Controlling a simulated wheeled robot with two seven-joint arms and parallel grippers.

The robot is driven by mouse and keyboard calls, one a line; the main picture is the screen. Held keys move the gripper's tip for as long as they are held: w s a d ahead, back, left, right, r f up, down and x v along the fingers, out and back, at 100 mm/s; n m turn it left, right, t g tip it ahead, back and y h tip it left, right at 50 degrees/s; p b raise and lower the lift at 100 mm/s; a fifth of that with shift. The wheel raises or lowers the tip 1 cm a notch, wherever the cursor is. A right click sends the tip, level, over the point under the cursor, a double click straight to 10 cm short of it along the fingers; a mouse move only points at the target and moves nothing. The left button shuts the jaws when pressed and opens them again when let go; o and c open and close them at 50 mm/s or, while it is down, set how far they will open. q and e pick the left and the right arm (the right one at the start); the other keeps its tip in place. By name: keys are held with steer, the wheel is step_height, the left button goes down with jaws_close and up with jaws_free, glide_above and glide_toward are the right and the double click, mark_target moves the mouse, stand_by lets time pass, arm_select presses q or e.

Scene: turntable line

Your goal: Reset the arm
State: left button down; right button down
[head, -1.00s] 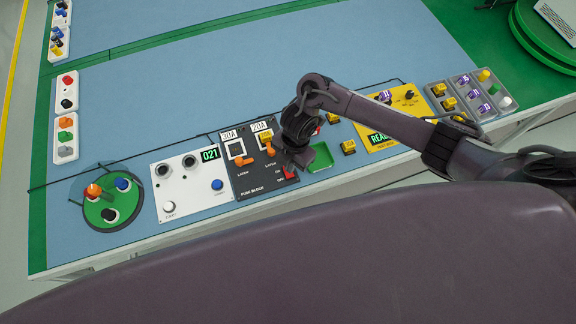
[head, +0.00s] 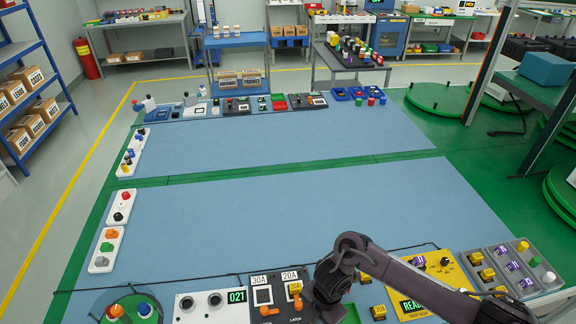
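My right arm comes in from the right edge in the head view and bends at a dark joint above the near row of panels. Its end, with the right gripper (head: 326,298), hangs over the right part of the black fuse panel (head: 284,312), which is marked 30A and 20A. The fingers are dark and partly cut off by the lower edge, so I cannot tell whether they are open or hold anything. My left arm and gripper are not in view.
Beside the arm are a yellow test panel (head: 454,270), a white panel reading 021 (head: 190,318) and a green disc with knobs (head: 100,312). Grey switch blocks (head: 510,250) stand at right. The blue table (head: 300,205) is mostly clear. Shelves and further tables stand behind.

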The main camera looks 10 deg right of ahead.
steer(key=a+r+m+t+y, duration=0.2)
steer(key=a+r+m+t, duration=0.3)
steer(key=a+r+m, duration=0.45)
steer(key=s+d+r+m+h, duration=0.2)
steer(key=s+d+r+m, duration=0.25)
steer(key=d+m, duration=0.35)
steer(key=s+d+r+m+h, duration=0.1)
steer(key=s+d+r+m, duration=0.35)
steer(key=d, duration=0.45)
step_height(320, 180, down, 38)
steer(key=s+g+b, duration=0.2)
steer(key=b, duration=0.4)
steer(key=s+d+f+b, duration=0.1)
steer(key=s+f+b, duration=0.1)
steer(key=s+f, duration=0.7)
steer(key=s+d+f+g+b, duration=0.1)
steer(key=s+d+f+b, duration=0.1)
steer(key=s+f, duration=0.8)
step_height(320, 180, down, 3)
steer(key=shift+d+f+h+b, duration=0.1)
steer(key=shift+d+h+b, duration=0.2)
steer(key=shift+b, duration=0.35)
